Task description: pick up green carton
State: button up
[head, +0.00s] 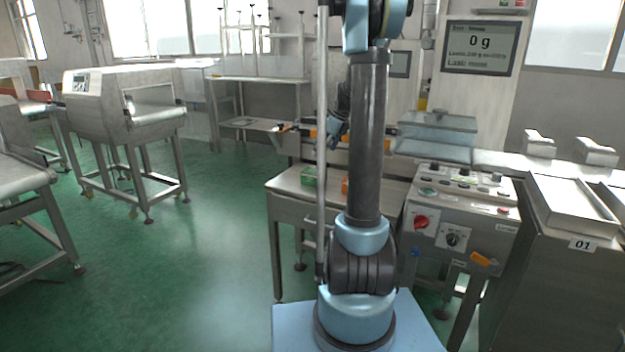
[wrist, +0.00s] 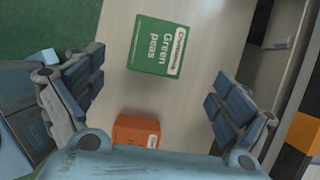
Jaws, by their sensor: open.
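The green carton (wrist: 156,46), labelled "Green peas", lies in the upper middle of the wrist view, on a pale metal table top (wrist: 195,100). In the head view the green carton (head: 310,176) is small, on the table left of my arm. My gripper (wrist: 160,95) is open, its padded fingers spread wide to the left and right. The carton is ahead of the fingers, not between them, and nothing is held. In the head view my gripper (head: 337,130) is above the table, partly hidden by my arm.
An orange box (wrist: 136,130) stands near the green carton, closer to my gripper's base; it also shows beside my arm in the head view (head: 345,186). A control panel (head: 465,195) and a conveyor (head: 485,160) are on the right. Open green floor (head: 200,250) lies left.

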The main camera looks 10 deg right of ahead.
aim_at(315, 170)
jog(key=x, duration=1)
jog(key=shift+a+f, duration=0.25)
jog(key=shift+f, duration=0.1)
jog(key=c, duration=1.3)
